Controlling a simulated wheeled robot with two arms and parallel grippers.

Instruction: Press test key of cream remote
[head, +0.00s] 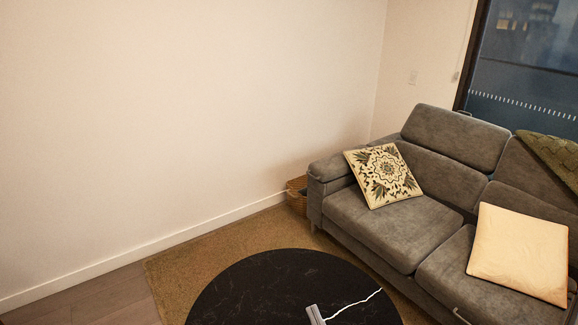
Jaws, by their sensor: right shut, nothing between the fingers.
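No cream remote and no test key can be made out in the head view. My right gripper (316,315) shows only in part, as a small grey shape at the bottom edge, over the near part of the round black table (270,275). It is shut and empty. The picture edge cuts off the rest of it. My left gripper is not in view.
A grey sofa (370,228) stands to the right, behind the table, with a patterned cushion (383,175) and a cream cushion (520,252). A wicker basket (297,196) sits by its left arm. The brown rug (185,275) is clear left of the table.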

